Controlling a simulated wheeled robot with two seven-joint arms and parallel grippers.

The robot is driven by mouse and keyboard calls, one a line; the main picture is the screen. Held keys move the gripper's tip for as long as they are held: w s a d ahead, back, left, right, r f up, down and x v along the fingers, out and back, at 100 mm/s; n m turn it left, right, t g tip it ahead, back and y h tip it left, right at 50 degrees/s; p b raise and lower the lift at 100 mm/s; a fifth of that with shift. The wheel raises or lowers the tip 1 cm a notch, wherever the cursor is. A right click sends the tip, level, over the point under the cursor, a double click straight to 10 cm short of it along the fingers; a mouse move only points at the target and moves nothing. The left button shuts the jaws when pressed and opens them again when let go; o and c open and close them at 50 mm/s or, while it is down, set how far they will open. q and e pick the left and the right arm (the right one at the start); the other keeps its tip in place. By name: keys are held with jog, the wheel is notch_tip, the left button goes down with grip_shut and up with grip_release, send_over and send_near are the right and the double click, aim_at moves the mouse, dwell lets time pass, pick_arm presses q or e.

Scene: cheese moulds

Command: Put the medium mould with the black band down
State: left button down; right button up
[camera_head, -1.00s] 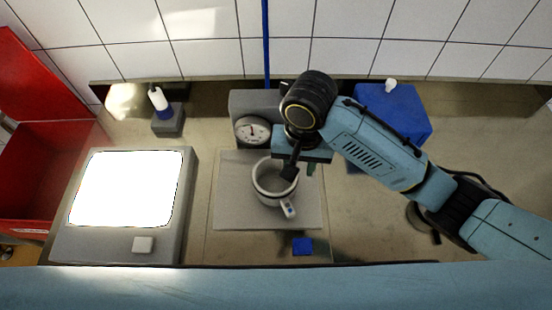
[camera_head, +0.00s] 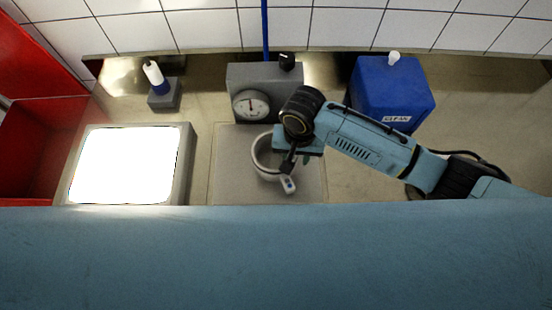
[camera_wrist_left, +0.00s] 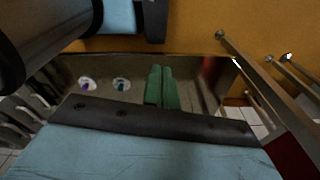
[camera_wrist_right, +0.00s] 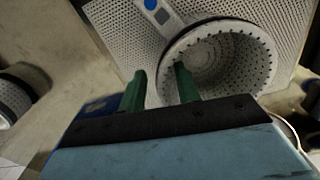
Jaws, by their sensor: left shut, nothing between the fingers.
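The medium mould with the black band (camera_head: 262,163) is a white perforated cup with a tagged handle. It stands on the grey perforated plate (camera_head: 228,185). In the right wrist view its mouth (camera_wrist_right: 235,60) faces me, with a dark line round the rim. My right gripper (camera_head: 287,165) is at the mould's rim. Its green fingers (camera_wrist_right: 160,72) are spread apart, one over the mould's mouth and one outside the wall. My left gripper (camera_wrist_left: 160,70) is shut and empty, away from the mould, out of the head view.
A grey box with a dial (camera_head: 251,106) stands behind the plate. A blue box marked CLEAN (camera_head: 385,90) is behind my right arm. A bright light panel (camera_head: 125,165) and red crate (camera_head: 40,150) are at left. Another banded mould (camera_wrist_right: 10,100) shows at the right wrist view's left edge.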

jog(key=shift+f, duration=0.9)
grip_shut()
